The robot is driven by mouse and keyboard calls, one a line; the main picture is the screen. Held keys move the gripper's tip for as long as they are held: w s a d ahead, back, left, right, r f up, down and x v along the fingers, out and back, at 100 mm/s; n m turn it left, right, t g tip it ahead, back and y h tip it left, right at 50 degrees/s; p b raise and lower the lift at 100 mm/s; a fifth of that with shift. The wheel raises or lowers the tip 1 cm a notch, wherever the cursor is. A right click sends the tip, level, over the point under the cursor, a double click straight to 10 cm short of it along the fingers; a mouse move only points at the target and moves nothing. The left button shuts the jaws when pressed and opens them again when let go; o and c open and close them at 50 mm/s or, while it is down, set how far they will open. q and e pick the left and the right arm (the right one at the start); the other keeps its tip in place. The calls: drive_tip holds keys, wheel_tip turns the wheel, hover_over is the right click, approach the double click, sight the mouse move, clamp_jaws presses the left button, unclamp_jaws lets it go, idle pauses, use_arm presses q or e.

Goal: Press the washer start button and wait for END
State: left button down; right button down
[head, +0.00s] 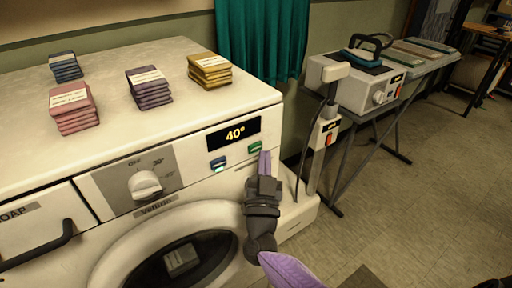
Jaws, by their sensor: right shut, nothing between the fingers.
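The white washer (190,110) fills the left and middle of the head view. Its black display (234,134) reads 40° in yellow. Below the display are a blue-white button (218,163) and a green button (255,147). The dial (145,184) is left of them, and the round door (183,262) is below. My right gripper (265,162) is shut and empty, with its purple fingertips just below and right of the green button. I cannot tell whether they touch the panel. My left gripper is not in view.
Several folded cloth stacks (151,87) stand on the washer top. The soap drawer handle (38,246) sticks out at the left. An ironing station (360,85) stands to the right on a table with thin legs. A teal curtain (262,40) hangs behind. The floor at the right is open.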

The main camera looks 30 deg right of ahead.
idle(0.6)
drive_tip(key=shift+w, duration=0.15)
drive_tip(key=shift+w, duration=0.25)
drive_tip(key=shift+w, duration=0.35)
idle(0.5)
drive_tip(key=shift+s+p, duration=0.45)
drive_tip(key=shift+s, duration=0.3)
